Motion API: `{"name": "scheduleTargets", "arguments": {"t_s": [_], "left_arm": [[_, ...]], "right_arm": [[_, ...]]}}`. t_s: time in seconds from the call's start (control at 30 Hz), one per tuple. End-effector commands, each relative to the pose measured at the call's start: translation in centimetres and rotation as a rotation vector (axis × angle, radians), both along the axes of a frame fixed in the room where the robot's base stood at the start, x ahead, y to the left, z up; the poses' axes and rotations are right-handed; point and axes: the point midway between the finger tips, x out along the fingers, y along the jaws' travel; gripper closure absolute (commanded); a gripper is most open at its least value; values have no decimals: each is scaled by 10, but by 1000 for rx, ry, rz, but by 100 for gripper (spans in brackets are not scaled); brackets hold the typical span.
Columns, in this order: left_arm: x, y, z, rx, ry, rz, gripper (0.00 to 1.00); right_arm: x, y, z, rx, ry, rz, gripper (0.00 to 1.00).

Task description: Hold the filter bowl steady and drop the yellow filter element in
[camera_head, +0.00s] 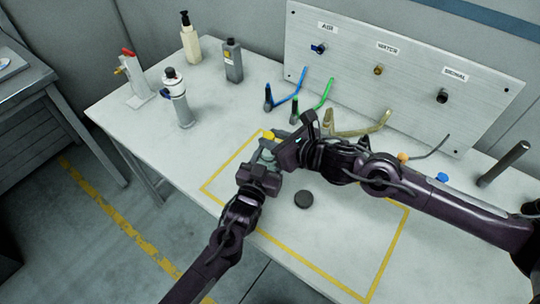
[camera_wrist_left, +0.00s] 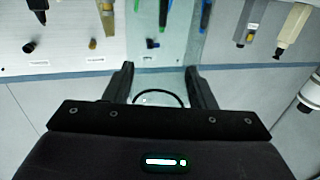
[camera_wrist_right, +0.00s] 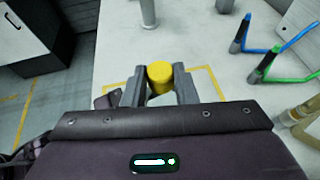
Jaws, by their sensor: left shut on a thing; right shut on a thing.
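The yellow filter element (camera_head: 268,134) shows in the head view at the tips of my right gripper (camera_head: 277,140). In the right wrist view it is a yellow cylinder (camera_wrist_right: 160,74) standing between the two fingers, which are shut on it. My left gripper (camera_head: 266,162) is just in front of and below it, shut on the clear filter bowl. In the left wrist view the bowl (camera_wrist_left: 160,97) shows as a see-through shape with a dark curved rim between the fingers. The grippers overlap in the head view, so I cannot tell whether the element is inside the bowl.
A black round cap (camera_head: 303,200) lies inside the yellow taped rectangle (camera_head: 228,172). A grey-white canister (camera_head: 180,103), a red-handled valve (camera_head: 137,82) and two bottles stand at the back left. A metal panel (camera_head: 340,62) with hoses below it stands behind. The rectangle's front is clear.

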Motion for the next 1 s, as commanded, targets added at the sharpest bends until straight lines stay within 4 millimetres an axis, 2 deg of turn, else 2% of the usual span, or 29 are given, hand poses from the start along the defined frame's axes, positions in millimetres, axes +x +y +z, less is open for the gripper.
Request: {"name": "scheduleTargets", "arguments": {"t_s": [0.03, 0.2, 0.57, 0.67, 1.0], "left_arm": [[0, 0, 0, 0, 1, 0, 74], [0, 0, 0, 0, 1, 0, 74], [0, 0, 0, 0, 1, 0, 74], [0, 0, 0, 0, 1, 0, 74], [0, 0, 0, 0, 1, 0, 74]], "right_arm": [[0, 0, 0, 0, 0, 0, 72], [0, 0, 0, 0, 0, 0, 49], [-3, -3, 2, 0, 0, -1, 49], [-10, -12, 6, -1, 0, -2, 49], [-55, -57, 32, -4, 0, -2, 49]]}}
